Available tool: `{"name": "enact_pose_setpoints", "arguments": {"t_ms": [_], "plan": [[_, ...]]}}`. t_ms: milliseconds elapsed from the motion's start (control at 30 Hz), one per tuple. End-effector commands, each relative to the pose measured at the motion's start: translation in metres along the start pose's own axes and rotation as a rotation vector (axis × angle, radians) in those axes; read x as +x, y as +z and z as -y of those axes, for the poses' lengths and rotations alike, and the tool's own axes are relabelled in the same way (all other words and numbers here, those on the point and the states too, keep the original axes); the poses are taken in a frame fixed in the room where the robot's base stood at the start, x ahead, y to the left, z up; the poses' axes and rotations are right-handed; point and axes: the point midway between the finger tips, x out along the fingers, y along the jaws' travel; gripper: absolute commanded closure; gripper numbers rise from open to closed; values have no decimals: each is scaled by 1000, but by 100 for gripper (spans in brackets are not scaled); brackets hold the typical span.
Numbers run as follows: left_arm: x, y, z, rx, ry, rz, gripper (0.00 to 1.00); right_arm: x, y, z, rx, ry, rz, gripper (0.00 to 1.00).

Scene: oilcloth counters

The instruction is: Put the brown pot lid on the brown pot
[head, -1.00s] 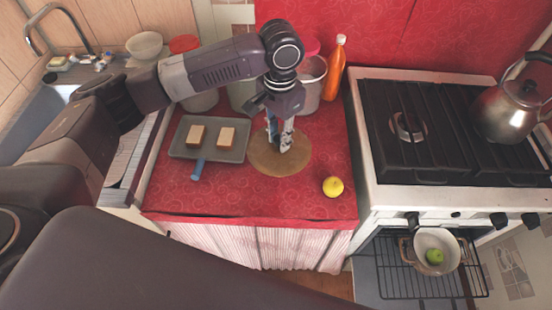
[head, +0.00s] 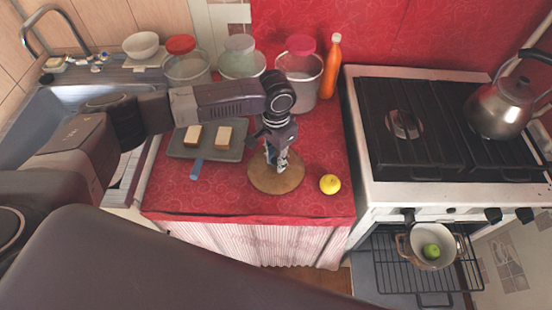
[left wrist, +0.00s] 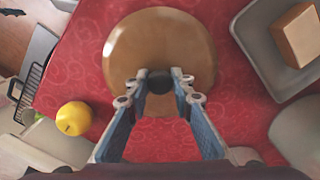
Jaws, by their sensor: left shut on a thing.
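The brown pot lid (head: 278,186) is a round brown disc over the red counter, left of the lemon. My left gripper (head: 276,160) points down at its middle. In the left wrist view my left gripper (left wrist: 159,84) is shut on the dark knob of the lid (left wrist: 160,42). I cannot tell whether the lid touches the cloth. The pot (head: 413,252), brownish outside and pale inside, with side handles, stands uncovered on the oven rack at lower right. A green apple (head: 431,251) is in it. My right gripper is not in view.
A grey tray (head: 228,153) with two bread-like blocks lies left of the lid. A yellow lemon (head: 330,184) lies to its right. Jars (head: 299,70) and an orange bottle (head: 332,68) stand behind. The stove (head: 362,150) with a kettle (head: 503,107) is at right.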

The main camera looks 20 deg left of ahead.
Motion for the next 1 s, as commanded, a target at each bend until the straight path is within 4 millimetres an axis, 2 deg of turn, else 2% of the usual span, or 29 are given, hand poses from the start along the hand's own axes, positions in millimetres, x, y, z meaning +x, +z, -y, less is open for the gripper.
{"name": "enact_pose_setpoints", "arguments": {"t_ms": [100, 133, 267, 533, 667, 767, 1000], "plan": [[3, 0, 0, 0, 0, 0, 100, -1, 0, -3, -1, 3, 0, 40], [2, 0, 0, 1, 0, 0, 75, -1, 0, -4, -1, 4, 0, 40], [2, 0, 0, 0, 0, 0, 61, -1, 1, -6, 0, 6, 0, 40], [2, 0, 0, 0, 0, 0, 61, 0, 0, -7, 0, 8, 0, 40], [-6, 0, 0, 0, -1, -1, 61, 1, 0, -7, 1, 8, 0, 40], [-22, -1, 1, 1, -1, -4, 61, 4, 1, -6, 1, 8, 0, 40], [-74, -1, 0, 1, 0, -4, 61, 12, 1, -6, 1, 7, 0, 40]]}}
